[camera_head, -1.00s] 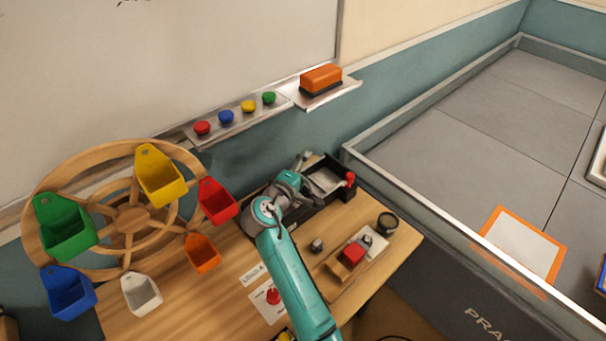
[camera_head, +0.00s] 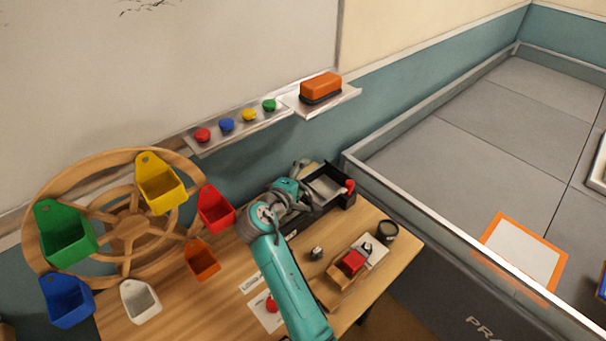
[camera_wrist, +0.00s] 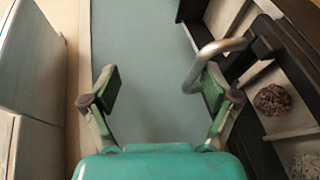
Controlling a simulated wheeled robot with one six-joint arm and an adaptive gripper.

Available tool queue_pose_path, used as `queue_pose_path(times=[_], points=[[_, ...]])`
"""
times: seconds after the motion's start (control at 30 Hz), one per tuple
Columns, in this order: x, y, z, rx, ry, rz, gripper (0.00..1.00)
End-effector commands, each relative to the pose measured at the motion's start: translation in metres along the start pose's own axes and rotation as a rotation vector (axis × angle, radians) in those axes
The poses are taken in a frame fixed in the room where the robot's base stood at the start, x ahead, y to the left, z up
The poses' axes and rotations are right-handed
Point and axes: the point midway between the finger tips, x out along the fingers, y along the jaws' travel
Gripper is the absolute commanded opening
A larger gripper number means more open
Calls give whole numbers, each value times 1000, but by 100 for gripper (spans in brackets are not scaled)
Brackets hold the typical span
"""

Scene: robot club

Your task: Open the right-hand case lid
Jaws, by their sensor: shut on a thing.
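The right-hand case (camera_head: 342,203) is a black box at the back of the wooden table, with a pale grey inside facing up and a red part at its right end. My gripper (camera_head: 301,167) is at its back left. In the wrist view, the fingers of my gripper (camera_wrist: 160,88) stand apart, and a bent metal handle (camera_wrist: 222,46) lies against the right finger. The handle joins a dark frame (camera_wrist: 285,70) with compartments holding a brown lump (camera_wrist: 273,99) and a grey lump. My arm hides part of the case, and the lid's angle is unclear.
A wooden wheel with coloured bins (camera_head: 130,225) stands at the left. A red block (camera_head: 352,262) on a board and a dark round cup (camera_head: 387,230) are at the table's right. A wall ledge (camera_head: 240,130) is behind; a walled grey arena (camera_head: 480,130) is right.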

Motion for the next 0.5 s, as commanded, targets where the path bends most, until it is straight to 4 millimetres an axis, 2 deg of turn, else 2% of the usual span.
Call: queue_pose_path(times=[0.03, 0.17, 0.2, 0.27, 0.5], points=[[-6, 17, -2, 14, 5, 26, 59], [-14, 16, -2, 14, 4, 26, 57], [-16, 16, -2, 15, 5, 25, 48], [-20, 14, -1, 14, 4, 23, 21], [-33, 8, 0, 11, 2, 16, 21]])
